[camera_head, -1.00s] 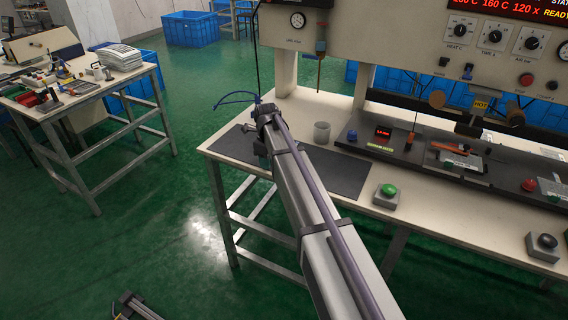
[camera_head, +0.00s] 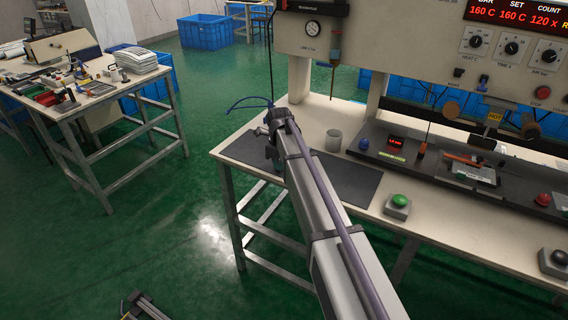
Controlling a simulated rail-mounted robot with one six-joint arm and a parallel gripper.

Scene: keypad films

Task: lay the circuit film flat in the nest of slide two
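My arm reaches from the bottom right to the left end of the bench. My gripper (camera_head: 271,153) is at its far end, over the dark mat (camera_head: 345,178). The wrist hides most of it, and its fingers and anything between them cannot be made out. A slide with a pale metallic nest plate (camera_head: 474,174) sits on the dark press bed, well right of my gripper. Another pale plate (camera_head: 561,202) is cut off at the right edge. I cannot tell which one is slide two. I cannot make out the circuit film clearly.
The heat press (camera_head: 400,35) stands over the back of the bench, with a yellow HOT label (camera_head: 494,117). A cluttered side table (camera_head: 100,88) is far left.

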